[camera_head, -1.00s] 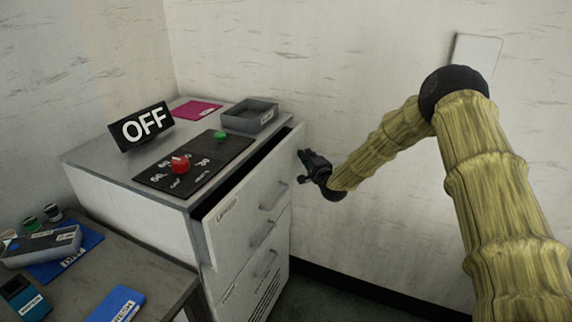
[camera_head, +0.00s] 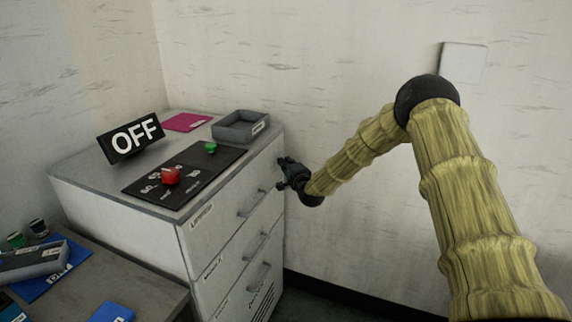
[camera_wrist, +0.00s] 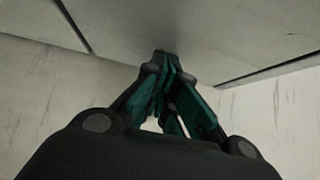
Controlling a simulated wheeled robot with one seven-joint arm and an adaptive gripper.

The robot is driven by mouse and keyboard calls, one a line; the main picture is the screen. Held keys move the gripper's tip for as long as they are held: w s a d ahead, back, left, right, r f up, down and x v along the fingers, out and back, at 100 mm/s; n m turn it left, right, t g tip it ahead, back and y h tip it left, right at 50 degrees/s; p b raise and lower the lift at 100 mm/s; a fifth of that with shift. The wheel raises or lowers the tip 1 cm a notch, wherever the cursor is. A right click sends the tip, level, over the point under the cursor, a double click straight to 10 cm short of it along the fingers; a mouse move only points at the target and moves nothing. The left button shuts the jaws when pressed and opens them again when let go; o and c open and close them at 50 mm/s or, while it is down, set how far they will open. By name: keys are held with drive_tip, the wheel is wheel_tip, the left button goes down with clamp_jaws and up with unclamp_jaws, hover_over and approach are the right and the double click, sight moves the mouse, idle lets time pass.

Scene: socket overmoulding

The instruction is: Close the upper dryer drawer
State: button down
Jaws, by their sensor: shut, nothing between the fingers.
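The dryer cabinet (camera_head: 110,190) stands in the corner with several drawers on its front. The upper drawer (camera_head: 208,229) sits flush with the cabinet front, and no opening shows above it. Its handle (camera_head: 254,203) is on the front face. My gripper (camera_head: 283,175) is at the right end of the upper drawer's front, at or very near its surface. In the wrist view my gripper (camera_wrist: 162,62) has its fingers together and empty, pointing at a pale flat surface. Whether the tips touch it I cannot tell.
On the cabinet top are an OFF sign (camera_head: 136,136), a black control panel (camera_head: 190,178) with a red knob (camera_head: 171,175), a grey tray (camera_head: 226,131) and a magenta sheet (camera_head: 187,122). A grey table (camera_head: 135,280) stands at lower left. A wall is close behind my arm.

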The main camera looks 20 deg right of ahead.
drive_tip(key=s+d+b, duration=0.2)
drive_tip(key=s+d, duration=0.1)
drive_tip(key=s, duration=1)
drive_tip(key=s+a+f+n+g+y+p, duration=0.1)
drive_tip(key=s+a+f+n+g, duration=0.5)
drive_tip(key=s+f, duration=0.65)
drive_tip(key=s+a+f+n+g+p, duration=0.1)
drive_tip(key=s+a+f+n+g, duration=0.2)
drive_tip(key=s+a+f, duration=0.75)
drive_tip(key=s+f+n+g, duration=0.2)
drive_tip(key=s+f+g, duration=0.1)
drive_tip(key=s, duration=0.9)
drive_tip(key=s+d+f+n+g+h+p, duration=0.1)
drive_tip(key=s+f+n+g, duration=0.2)
drive_tip(key=s, duration=0.9)
drive_tip(key=s+d+f+n+g+h+p, duration=0.1)
drive_tip(key=s+f+n+g, duration=0.1)
drive_tip(key=s, duration=1)
wheel_tip(320, 180, down, 2)
drive_tip(key=shift+s+f+n+g, duration=0.1)
drive_tip(key=shift+s+n+g, duration=0.3)
drive_tip(key=shift+g, duration=0.1)
